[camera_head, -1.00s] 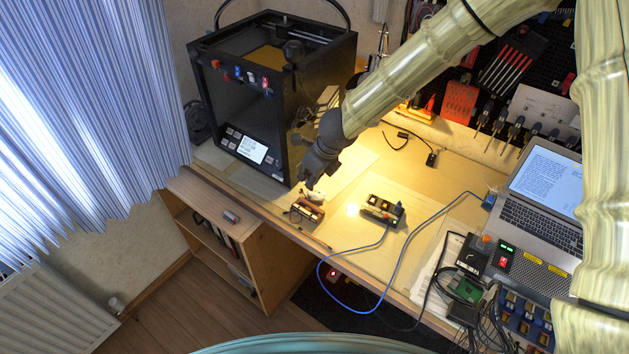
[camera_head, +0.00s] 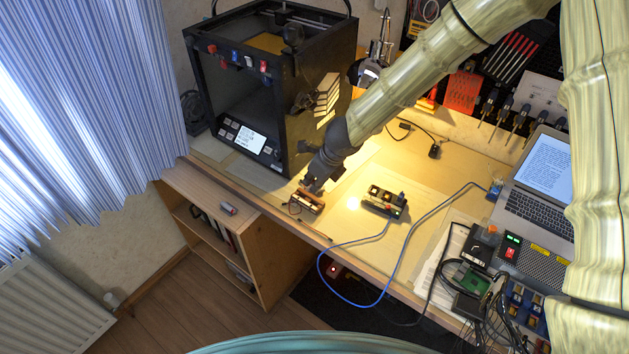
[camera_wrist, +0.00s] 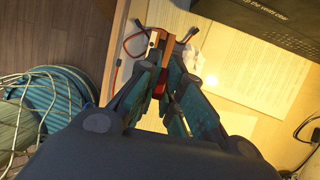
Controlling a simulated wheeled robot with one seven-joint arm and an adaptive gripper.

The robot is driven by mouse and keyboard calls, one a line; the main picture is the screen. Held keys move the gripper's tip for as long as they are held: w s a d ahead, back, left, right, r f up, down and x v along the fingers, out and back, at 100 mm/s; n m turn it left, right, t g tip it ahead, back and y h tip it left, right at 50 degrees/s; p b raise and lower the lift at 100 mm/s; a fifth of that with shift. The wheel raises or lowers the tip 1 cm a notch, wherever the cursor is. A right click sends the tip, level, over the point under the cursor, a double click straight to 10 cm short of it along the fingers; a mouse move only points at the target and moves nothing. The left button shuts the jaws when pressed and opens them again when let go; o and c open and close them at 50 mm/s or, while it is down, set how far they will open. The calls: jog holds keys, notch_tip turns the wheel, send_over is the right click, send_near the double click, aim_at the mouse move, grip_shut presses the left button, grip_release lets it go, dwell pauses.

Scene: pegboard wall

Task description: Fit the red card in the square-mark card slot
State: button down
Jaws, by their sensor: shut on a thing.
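My gripper (camera_head: 309,190) points down at the desk's front edge, close over a small brown wooden block (camera_head: 307,203). In the wrist view its fingers (camera_wrist: 161,72) are closed around a red piece (camera_wrist: 160,88), which looks like the red card. Only a sliver of the red piece shows between the fingers; the rest is hidden. The wooden block (camera_wrist: 157,44) lies just beyond the fingertips; I cannot tell whether the red piece touches it. No square mark is readable in either view.
A black 3D printer (camera_head: 275,95) with several small coloured pieces along its front top edge stands left of my arm. A dark device with lit buttons (camera_head: 384,201) lies to the right, with a blue cable (camera_head: 420,224). A laptop (camera_head: 535,190) is farther right.

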jog(key=shift+f+b, duration=2.45)
jog(key=shift+f, duration=0.35)
jog(key=shift+f, duration=0.1)
jog(key=c, duration=1.5)
grip_release()
jog(key=v, duration=1.2)
